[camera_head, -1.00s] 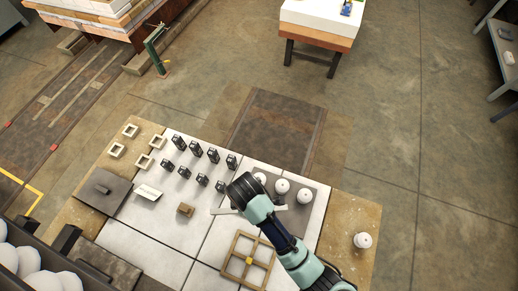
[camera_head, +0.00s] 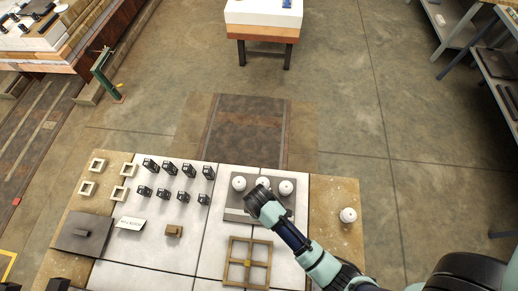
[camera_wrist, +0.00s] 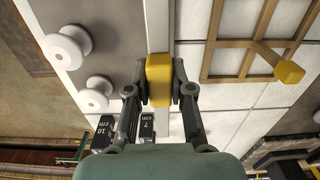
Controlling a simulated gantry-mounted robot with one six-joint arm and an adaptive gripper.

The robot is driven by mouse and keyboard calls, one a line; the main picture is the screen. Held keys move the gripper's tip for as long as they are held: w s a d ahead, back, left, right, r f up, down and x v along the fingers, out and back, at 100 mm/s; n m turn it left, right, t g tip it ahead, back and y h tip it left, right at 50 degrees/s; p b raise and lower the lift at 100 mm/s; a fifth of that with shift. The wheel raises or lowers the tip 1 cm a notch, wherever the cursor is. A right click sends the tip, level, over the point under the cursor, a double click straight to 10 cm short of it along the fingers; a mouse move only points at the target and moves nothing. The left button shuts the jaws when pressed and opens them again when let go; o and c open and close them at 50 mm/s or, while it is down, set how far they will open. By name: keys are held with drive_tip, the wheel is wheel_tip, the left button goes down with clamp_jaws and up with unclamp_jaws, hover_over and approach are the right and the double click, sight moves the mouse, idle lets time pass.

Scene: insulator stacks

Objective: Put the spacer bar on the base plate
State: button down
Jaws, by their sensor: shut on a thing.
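My gripper (camera_wrist: 159,88) is shut on the yellow grip of the spacer bar (camera_wrist: 159,70). The bar is pale and long, and runs up the picture from the fingers in the wrist view. The grey base plate (camera_wrist: 115,35) lies left of the bar there, with two white insulators on it. In the head view my gripper (camera_head: 262,203) is over the base plate (camera_head: 234,205), near its front part. The wrist hides part of the plate, and the bar is hard to make out there. I cannot tell whether the bar touches the plate.
White insulators (camera_head: 286,187) stand along the plate's back; another insulator (camera_head: 348,215) stands to the right. A wooden frame (camera_head: 231,262) with a yellow knob lies in front. Several black blocks (camera_head: 169,168), pale square rings (camera_head: 97,164) and a small brown block (camera_head: 173,231) lie left.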

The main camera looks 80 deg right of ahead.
wheel_tip(320, 180, down, 8)
drive_tip(key=shift+f+b, duration=0.25)
drive_tip(key=shift+b, duration=0.5)
drive_tip(key=c, duration=1)
unclamp_jaws()
drive_tip(key=shift+f, duration=0.15)
wheel_tip(320, 180, up, 12)
drive_tip(key=p, duration=0.2)
drive_tip(key=shift+p, duration=0.3)
